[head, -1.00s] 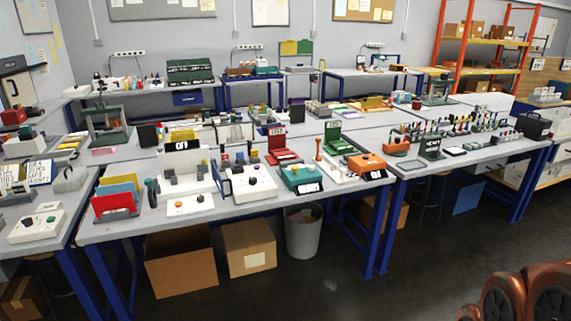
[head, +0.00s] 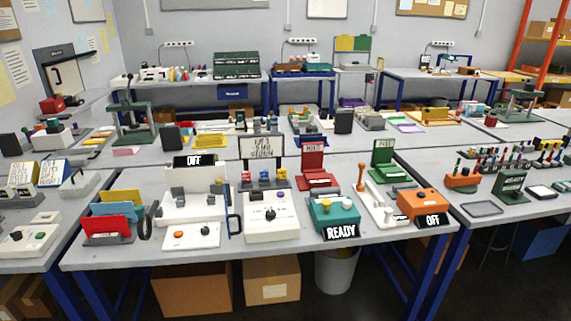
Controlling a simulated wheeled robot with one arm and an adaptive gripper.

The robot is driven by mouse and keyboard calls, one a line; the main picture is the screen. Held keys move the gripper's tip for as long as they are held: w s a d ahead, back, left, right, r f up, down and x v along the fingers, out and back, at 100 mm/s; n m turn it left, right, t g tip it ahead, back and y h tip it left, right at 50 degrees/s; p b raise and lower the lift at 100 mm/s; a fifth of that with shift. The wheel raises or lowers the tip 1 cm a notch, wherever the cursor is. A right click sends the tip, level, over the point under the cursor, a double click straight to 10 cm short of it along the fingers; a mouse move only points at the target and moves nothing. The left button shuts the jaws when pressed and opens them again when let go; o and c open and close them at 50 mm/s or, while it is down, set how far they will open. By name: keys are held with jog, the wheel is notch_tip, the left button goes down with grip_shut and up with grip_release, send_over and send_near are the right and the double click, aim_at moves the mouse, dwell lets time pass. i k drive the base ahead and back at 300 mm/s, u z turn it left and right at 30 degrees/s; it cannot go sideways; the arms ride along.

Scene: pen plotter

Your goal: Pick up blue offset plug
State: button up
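No blue offset plug can be made out with certainty at this size. My gripper is not in view.
The front bench (head: 130,262) also holds red, yellow and blue file holders (head: 108,224), a teal device (head: 333,212) with a READY sign, and an orange device (head: 423,204) with an OFF sign. Cardboard boxes (head: 272,282) and a bin (head: 335,272) sit underneath. Dark floor shows at lower right.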

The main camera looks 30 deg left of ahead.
aim_at(263, 174)
jog(key=u, duration=0.35)
jog(key=i, duration=1.7)
jog(key=u, duration=1.8)
jog(key=i, duration=0.85)
jog(key=u, duration=0.85)
